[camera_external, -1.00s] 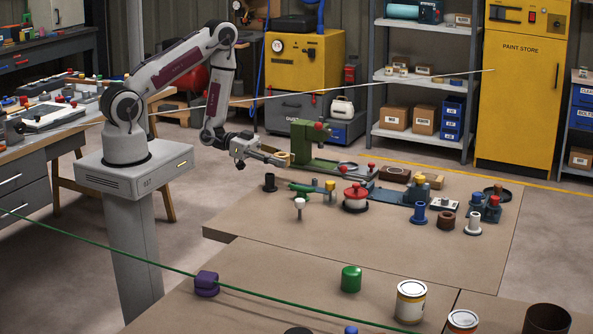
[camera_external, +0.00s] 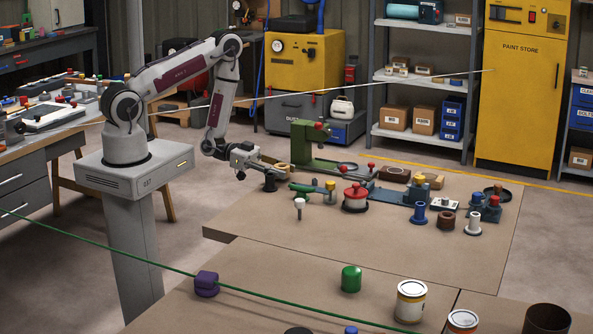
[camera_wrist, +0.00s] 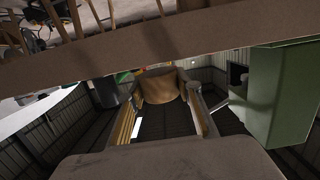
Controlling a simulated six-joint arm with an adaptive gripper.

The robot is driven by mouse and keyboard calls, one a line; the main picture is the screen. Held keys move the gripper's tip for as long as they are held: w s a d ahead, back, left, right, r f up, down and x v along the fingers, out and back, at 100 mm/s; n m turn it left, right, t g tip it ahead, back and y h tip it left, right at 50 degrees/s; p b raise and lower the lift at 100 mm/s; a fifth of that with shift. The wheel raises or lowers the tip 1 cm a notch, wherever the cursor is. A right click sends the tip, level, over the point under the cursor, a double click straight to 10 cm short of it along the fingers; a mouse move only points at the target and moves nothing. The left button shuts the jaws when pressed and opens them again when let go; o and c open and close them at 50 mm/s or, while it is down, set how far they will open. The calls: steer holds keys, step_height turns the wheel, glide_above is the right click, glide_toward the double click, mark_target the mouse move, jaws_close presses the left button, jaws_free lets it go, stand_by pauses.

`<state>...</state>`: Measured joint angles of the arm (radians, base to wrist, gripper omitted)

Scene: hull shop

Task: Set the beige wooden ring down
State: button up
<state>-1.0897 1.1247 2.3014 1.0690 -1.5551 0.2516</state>
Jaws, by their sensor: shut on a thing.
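The beige wooden ring (camera_wrist: 161,88) shows between the two fingers of my gripper (camera_wrist: 164,98) in the wrist view, and the fingers are shut on it. In the external view my gripper (camera_external: 273,167) is above the table's far left part, close to a dark flanged post (camera_external: 270,184). The ring is small and partly hidden there. I cannot tell whether it is over the post or beside it, or whether it touches anything.
A green machine (camera_external: 303,145) stands just behind and right of my gripper. A green-handled tool (camera_external: 299,187), a white knob (camera_external: 300,204) and a red-topped container (camera_external: 355,198) are to the right. The table (camera_external: 290,238) is clear towards the front.

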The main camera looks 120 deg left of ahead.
steer(key=shift+f, duration=0.65)
steer(key=shift+f, duration=0.2)
steer(key=o, duration=1.1)
steer(key=shift+s, duration=0.15)
steer(key=shift+s+r, duration=0.2)
steer(key=shift+s, duration=0.85)
steer(key=shift+s+d+r, duration=0.1)
steer(key=shift+s+r, duration=0.05)
steer(key=shift+s, duration=1.2)
steer(key=shift+s+d+r, duration=0.1)
steer(key=shift+s, duration=1.25)
steer(key=shift+o, duration=0.4)
